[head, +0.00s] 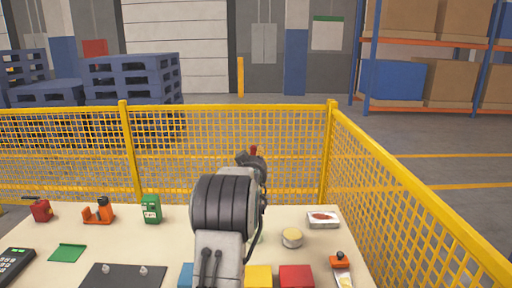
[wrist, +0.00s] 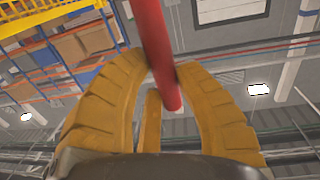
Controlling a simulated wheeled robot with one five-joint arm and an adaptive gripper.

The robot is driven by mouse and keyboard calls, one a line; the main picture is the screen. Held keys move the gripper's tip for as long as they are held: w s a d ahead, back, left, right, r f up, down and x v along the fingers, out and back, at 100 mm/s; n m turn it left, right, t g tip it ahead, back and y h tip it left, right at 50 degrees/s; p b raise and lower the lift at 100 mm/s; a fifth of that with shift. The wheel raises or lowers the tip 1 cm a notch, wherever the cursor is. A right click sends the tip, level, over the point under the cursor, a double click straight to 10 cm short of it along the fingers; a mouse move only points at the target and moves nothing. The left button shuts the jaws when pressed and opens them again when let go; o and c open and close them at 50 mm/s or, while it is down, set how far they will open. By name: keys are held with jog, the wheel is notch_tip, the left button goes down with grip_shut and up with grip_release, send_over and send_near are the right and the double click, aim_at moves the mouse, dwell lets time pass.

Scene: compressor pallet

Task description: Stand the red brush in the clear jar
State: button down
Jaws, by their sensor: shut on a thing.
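My gripper (wrist: 162,78) is shut on the red brush (wrist: 153,30), seen as a red rod between its yellow fingers in the wrist view. The rod runs from the top edge of that view down to an end between the fingers. In the head view a small red tip of the brush (head: 254,150) shows above my arm, over the far side of the table; the gripper itself is hidden there. I cannot make out the clear jar for sure; a pale sliver (head: 260,237) beside my arm may be part of it.
On the table (head: 185,240) stand a green box (head: 151,209), an orange tool (head: 99,211), a round tin (head: 292,238) and a tray (head: 323,219). Blue, yellow (head: 258,277) and red (head: 296,276) blocks are at the front. A yellow mesh fence (head: 230,125) runs behind and right.

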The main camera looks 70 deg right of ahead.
jog(key=shift+d+f, duration=0.1)
jog(key=shift+f, duration=0.65)
jog(key=shift+f+b, duration=1.3)
jog(key=shift+f, duration=1.7)
notch_tip(320, 180, down, 8)
jog(key=b, duration=0.9)
jog(key=shift+f, duration=0.15)
jog(key=c, duration=0.9)
grip_release()
jog(key=shift+s, duration=0.1)
jog(key=shift+v, duration=6.05)
